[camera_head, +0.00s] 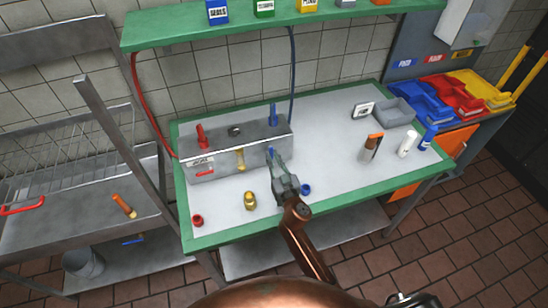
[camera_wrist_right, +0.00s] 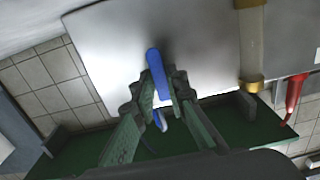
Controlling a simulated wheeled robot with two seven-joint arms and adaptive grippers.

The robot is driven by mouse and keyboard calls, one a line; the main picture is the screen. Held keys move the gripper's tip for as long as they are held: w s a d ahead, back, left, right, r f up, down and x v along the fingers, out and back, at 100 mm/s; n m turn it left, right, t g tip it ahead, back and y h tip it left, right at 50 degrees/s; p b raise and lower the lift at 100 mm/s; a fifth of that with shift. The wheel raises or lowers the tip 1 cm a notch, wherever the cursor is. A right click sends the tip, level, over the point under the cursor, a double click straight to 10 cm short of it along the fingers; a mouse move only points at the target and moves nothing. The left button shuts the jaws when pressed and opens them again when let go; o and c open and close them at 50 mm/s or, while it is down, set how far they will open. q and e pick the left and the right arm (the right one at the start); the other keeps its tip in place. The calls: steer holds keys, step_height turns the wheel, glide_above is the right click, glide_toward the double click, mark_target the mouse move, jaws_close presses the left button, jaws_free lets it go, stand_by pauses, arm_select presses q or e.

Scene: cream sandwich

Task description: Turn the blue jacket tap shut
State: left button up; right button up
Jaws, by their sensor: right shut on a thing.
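The blue jacket tap (camera_head: 270,152) is a small blue lever on the front right of a steel box. Its blue handle also shows in the right wrist view (camera_wrist_right: 157,72), with its lower part between the fingers. My right gripper (camera_head: 274,160) reaches up to the box front. In the right wrist view it (camera_wrist_right: 157,92) is shut on the blue handle. The fingers partly hide the tap's base in both views. My left gripper is not in view.
The steel box (camera_head: 222,146) also carries a red front lever (camera_head: 205,173), a yellow outlet (camera_head: 240,160) and upright red (camera_head: 201,135) and blue (camera_head: 273,115) handles. A brass piece (camera_head: 250,201) and a blue cap (camera_head: 305,189) stand near the gripper.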

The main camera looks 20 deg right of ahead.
jaws_close()
steer(key=shift+d, duration=0.1)
steer(key=shift+n, duration=0.3)
steer(key=n, duration=0.4)
steer(key=d+r+n+p, duration=0.1)
steer(key=n, duration=0.4)
steer(key=d+n, duration=0.1)
steer(key=n, duration=0.3)
steer(key=shift+r, duration=0.25)
steer(key=shift+r+n+p, duration=0.15)
steer(key=shift+n+p, duration=0.15)
steer(key=shift+n, duration=0.75)
steer(key=shift+r+n+p, duration=0.15)
steer(key=shift+n+p, duration=0.15)
steer(key=shift+n, duration=0.75)
